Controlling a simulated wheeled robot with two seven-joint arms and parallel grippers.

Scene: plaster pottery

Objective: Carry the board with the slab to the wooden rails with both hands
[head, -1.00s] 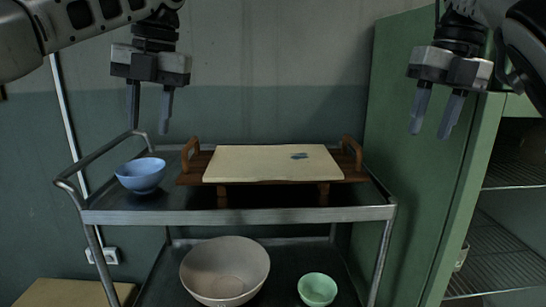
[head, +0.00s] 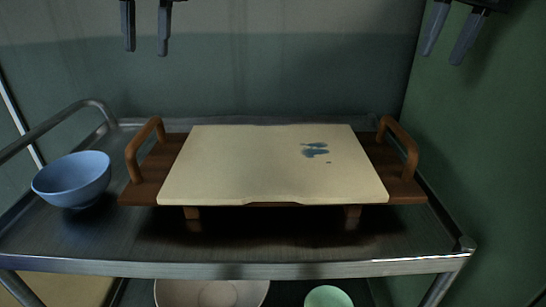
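The cream slab (head: 260,170) lies flat on the dark brown wooden board (head: 154,176), which has an arched handle at each end. The slab has a blue stain at its right part. The board stands on short feet, on the metal cart's top shelf (head: 90,240). My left gripper (head: 146,48) is open and empty, above and behind the board's left handle in the picture. My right gripper (head: 444,58) is open and empty, high at the upper right. Neither touches the board. I cannot make out any separate wooden rails.
A blue bowl (head: 72,179) stands on the top shelf, left of the board. On the lower shelf are a large pale bowl (head: 210,294) and a green bowl (head: 328,297), both cut off. A green cabinet side (head: 480,150) rises close at the right.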

